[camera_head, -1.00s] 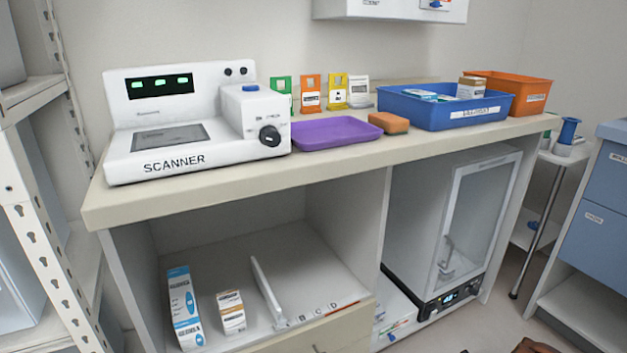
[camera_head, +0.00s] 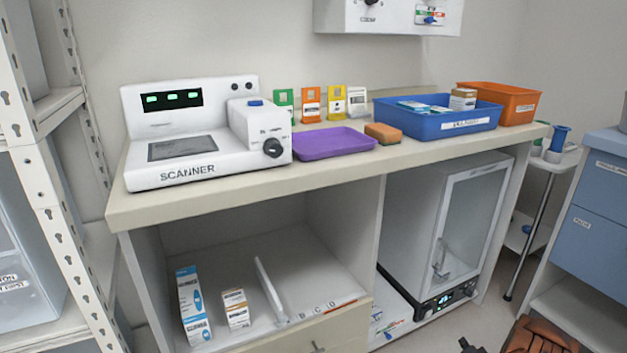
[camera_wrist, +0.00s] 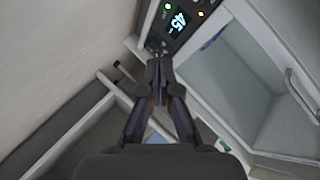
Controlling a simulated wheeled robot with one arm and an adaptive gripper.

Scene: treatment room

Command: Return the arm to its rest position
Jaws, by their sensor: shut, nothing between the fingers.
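My gripper (camera_wrist: 158,75) shows in the wrist view with its two dark fingers drawn together at the tips and nothing held between them. Past the fingertips are the display panel (camera_wrist: 180,22) and part of the glass-door cabinet, with its handle (camera_wrist: 300,95) at the right. Most of the arm is out of view.
The counter (camera_head: 240,187) holds the scanner (camera_head: 190,150), a purple tray (camera_head: 333,143), an orange sponge (camera_head: 382,133), a blue bin (camera_head: 440,122) and an orange bin (camera_head: 512,104). Shelving (camera_head: 40,180) stands left; a small trolley (camera_head: 550,165) and blue drawers (camera_head: 600,220) stand right.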

